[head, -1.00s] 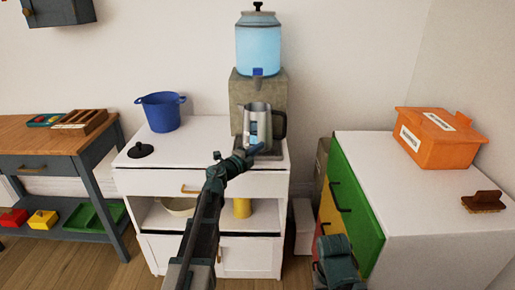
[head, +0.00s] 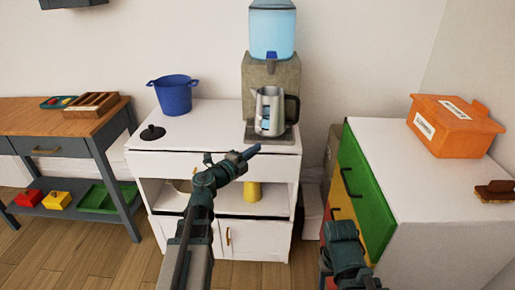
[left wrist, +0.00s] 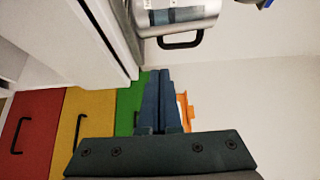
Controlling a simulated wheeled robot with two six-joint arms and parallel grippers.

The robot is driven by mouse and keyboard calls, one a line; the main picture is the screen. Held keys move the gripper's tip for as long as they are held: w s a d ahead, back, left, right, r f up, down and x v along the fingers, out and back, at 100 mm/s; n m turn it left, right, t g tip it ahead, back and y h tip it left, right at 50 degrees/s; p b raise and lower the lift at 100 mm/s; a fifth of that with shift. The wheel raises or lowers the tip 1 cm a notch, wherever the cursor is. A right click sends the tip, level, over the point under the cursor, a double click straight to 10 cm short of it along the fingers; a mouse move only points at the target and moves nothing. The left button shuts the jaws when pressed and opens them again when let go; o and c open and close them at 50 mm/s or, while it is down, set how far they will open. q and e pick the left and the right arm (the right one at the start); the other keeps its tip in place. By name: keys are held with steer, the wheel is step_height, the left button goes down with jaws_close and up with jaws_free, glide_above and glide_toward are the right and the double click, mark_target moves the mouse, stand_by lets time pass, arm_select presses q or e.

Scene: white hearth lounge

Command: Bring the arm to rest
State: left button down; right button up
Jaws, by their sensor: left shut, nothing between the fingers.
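My left arm reaches up from the bottom middle in the head view. My left gripper (head: 250,153) is shut and empty, in front of the white cabinet's front edge, below the metal pitcher. Its closed fingers (left wrist: 161,100) also show in the left wrist view. The metal pitcher (head: 267,110) stands upright under the blue water dispenser (head: 273,32), apart from the gripper. It shows partly in the left wrist view (left wrist: 150,18). Part of my right arm shows at the bottom right of the head view, but its gripper is out of frame.
The white cabinet (head: 205,120) holds a blue pot (head: 175,94) and a black lid (head: 152,132). A chest with coloured drawers (head: 368,190) stands right, with an orange box (head: 452,127) and a brush (head: 496,191) on top. A wood-topped table (head: 55,117) stands left.

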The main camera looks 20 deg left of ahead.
arm_select(q)
step_height(320, 180, up, 9)
steer(key=n+g+y+p, duration=0.1)
steer(key=n+y+p, duration=0.9)
steer(key=n+p, duration=0.25)
steer(key=s+d+f+n+g+h+p, duration=0.1)
steer(key=s+d+g+p, duration=0.5)
steer(key=s, duration=0.7)
steer(key=s+d+f+n+g+h+p, duration=0.2)
steer(key=s+d+f+n+g+p, duration=0.2)
steer(key=s+d+g+p, duration=0.3)
steer(key=s+d+g, duration=0.3)
steer(key=s+d, duration=0.2)
steer(key=d, duration=0.1)
steer(key=shift+s+d+f, duration=0.25)
steer(key=shift+s+d, duration=0.05)
steer(key=shift+s, duration=0.1)
